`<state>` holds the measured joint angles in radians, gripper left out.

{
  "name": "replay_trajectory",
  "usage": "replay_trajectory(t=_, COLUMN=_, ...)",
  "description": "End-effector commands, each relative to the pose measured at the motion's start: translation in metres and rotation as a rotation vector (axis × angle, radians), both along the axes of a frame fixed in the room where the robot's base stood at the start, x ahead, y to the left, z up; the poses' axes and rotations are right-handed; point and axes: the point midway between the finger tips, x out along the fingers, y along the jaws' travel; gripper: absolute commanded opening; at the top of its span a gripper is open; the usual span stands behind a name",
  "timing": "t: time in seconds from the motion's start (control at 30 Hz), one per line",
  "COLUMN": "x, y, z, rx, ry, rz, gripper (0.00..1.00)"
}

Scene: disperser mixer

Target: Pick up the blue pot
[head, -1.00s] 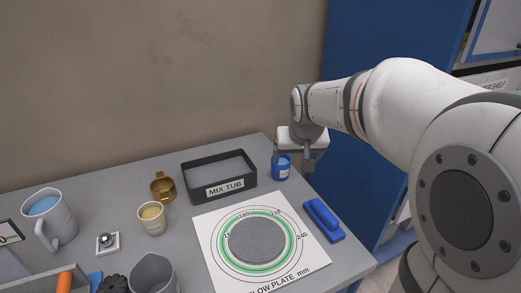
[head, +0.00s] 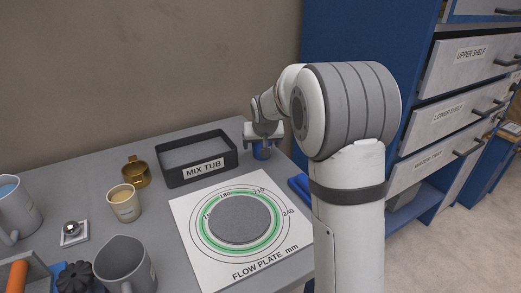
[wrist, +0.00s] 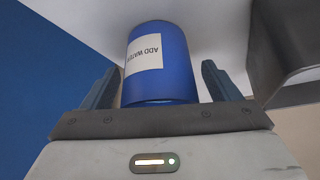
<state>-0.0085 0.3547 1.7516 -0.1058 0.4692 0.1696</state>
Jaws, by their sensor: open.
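In the wrist view the blue pot (wrist: 158,85) shows large, with a white label reading "ADD WATER" upside down. It lies between the two fingers of my gripper, with a visible gap on each side. My gripper is open, and I cannot tell any contact with the pot.
The black mix tub (head: 194,173) is close to the pot's left. The flow plate (head: 183,222) lies in front, with a blue object (head: 299,186) at its right. A gold cup (head: 137,176), beige cup (head: 124,204) and grey jug (head: 121,272) stand left. Drawers (head: 440,122) are at right.

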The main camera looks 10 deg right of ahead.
Motion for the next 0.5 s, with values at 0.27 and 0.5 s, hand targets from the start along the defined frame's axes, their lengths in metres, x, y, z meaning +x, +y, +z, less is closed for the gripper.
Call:
replay_trajectory(t=0.27, x=0.0052, y=-0.0005, z=-0.0077, rx=0.000, ry=-0.001, rz=0.000, gripper=0.83)
replay_trajectory(t=0.5, x=0.0049, y=-0.0002, z=-0.0075, rx=-0.001, ry=-0.001, rz=0.001, gripper=0.69)
